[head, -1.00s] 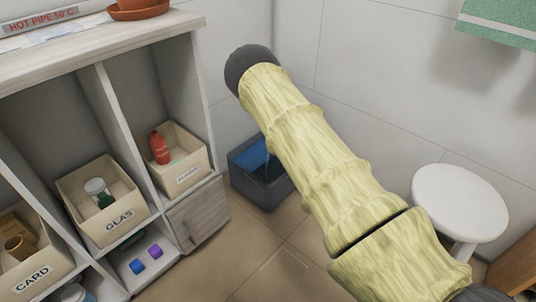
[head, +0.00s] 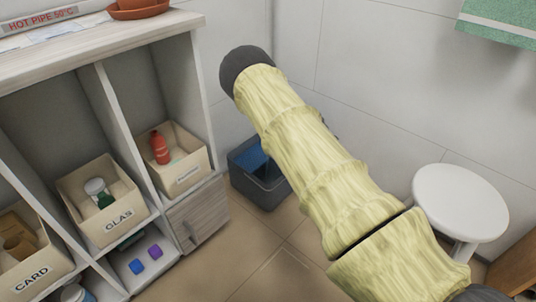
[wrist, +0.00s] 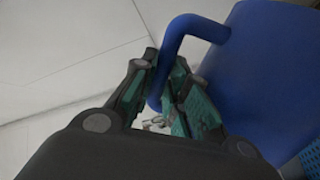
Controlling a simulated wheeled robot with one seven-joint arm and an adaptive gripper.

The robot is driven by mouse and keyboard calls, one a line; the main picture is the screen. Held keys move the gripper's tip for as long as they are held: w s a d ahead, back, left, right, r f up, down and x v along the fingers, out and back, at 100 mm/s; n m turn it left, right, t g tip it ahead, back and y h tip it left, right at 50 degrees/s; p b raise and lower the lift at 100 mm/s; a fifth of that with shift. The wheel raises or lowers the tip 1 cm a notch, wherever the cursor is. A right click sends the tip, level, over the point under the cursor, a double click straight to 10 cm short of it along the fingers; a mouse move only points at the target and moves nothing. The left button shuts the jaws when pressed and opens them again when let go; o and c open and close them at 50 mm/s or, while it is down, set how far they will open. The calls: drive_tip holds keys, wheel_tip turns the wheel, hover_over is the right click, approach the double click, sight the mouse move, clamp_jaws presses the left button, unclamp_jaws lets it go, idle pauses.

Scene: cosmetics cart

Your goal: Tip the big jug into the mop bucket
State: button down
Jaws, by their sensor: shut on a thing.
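The big blue jug (wrist: 255,75) fills the right of the wrist view and looks tilted there. My gripper (wrist: 165,78) is shut on its looped handle (wrist: 186,24). In the head view my sleeved arm hides my gripper and most of the area beyond it. The dark grey mop bucket (head: 262,187) stands on the floor beside the shelf, partly behind my arm. A blue patch shows at the bucket's opening; I cannot tell whether it is the jug or something inside. The jug's mouth is not visible.
The shelf unit holds bins marked CARD (head: 35,272) and GLAS (head: 118,222), and another bin (head: 186,178) with a red bottle. A white round stool (head: 460,203) stands right of my arm. Tiled walls close off the back; floor is clear in front.

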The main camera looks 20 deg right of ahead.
drive_tip(key=shift+w+a+r+n+b, duration=0.2)
drive_tip(key=shift+a+r+n+b, duration=0.05)
drive_tip(key=shift+a+n, duration=0.2)
drive_tip(key=shift+w+a+r+n+b, duration=0.2)
drive_tip(key=shift+a+n+b, duration=0.05)
drive_tip(key=shift+a+n, duration=0.15)
idle(1.8)
drive_tip(key=shift+w+a+f+b, duration=0.15)
drive_tip(key=shift+a+f+b, duration=0.05)
drive_tip(key=shift+a+b, duration=0.1)
drive_tip(key=shift+w+a+f+n, duration=0.1)
drive_tip(key=shift+a+n, duration=0.1)
drive_tip(key=shift+n, duration=0.15)
idle(0.6)
drive_tip(key=shift+w+a+f+b, duration=0.1)
drive_tip(key=shift+a+f+b, duration=0.1)
drive_tip(key=shift+b, duration=0.25)
drive_tip(key=shift+r, duration=0.1)
drive_tip(key=shift+w+a+n, duration=0.1)
drive_tip(key=shift+a+n, duration=0.1)
drive_tip(key=shift+n, duration=0.1)
drive_tip(key=shift+w+a+f+b, duration=0.1)
drive_tip(key=shift+a+f+b, duration=0.15)
drive_tip(key=shift+b, duration=0.15)
